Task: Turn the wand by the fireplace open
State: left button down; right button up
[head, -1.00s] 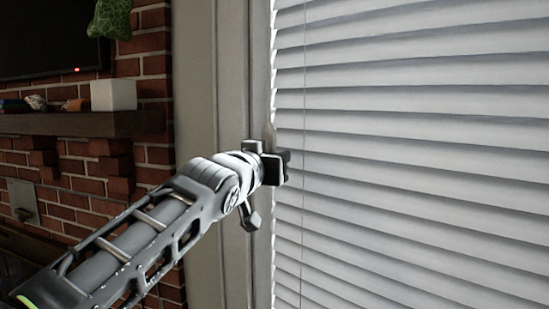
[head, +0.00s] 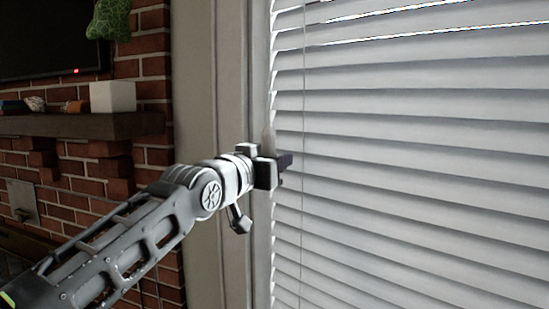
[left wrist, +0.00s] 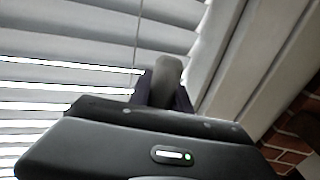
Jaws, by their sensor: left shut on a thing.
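The wand (left wrist: 168,70) is a grey rounded rod in the left wrist view, between the two dark fingers of my left gripper (left wrist: 163,95). In the head view, its pale upper end (head: 268,137) shows just above my left gripper (head: 279,168), at the left edge of the blinds. My left gripper is shut on the wand. The white slatted blinds (head: 420,130) fill the right of the head view, with thin bright gaps between the top slats. The left wrist view shows bright gaps between slats of the blinds (left wrist: 70,50). My right gripper is not in view.
A window frame (head: 205,80) stands left of the blinds, beside a red brick wall (head: 152,70). A wooden mantel (head: 80,124) holds a white box (head: 113,96) and small items. A dark screen (head: 45,40) hangs above. A thin cord (head: 304,100) hangs before the slats.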

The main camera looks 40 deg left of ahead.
pick_arm(q)
jog(key=shift+s+d+m+g+h+p, duration=0.15)
jog(key=shift+d+m+g+h+p, duration=0.6)
jog(key=shift+m+h, duration=1.7)
jog(key=shift+s+d+m+g+h+p, duration=0.2)
jog(key=shift+m+g+h+p, duration=1.25)
jog(key=shift+h, duration=1.75)
jog(key=shift+s+d+m+g+h+p, duration=0.15)
jog(key=shift+d+m+g+h+p, duration=0.55)
jog(key=shift+m+h, duration=1.8)
jog(key=shift+a+h, duration=0.2)
jog(key=shift+h, duration=0.35)
jog(key=c, duration=1.2)
grip_release()
jog(key=shift+f+n+y, duration=0.1)
jog(key=shift+n+y, duration=0.2)
jog(key=shift+n, duration=0.2)
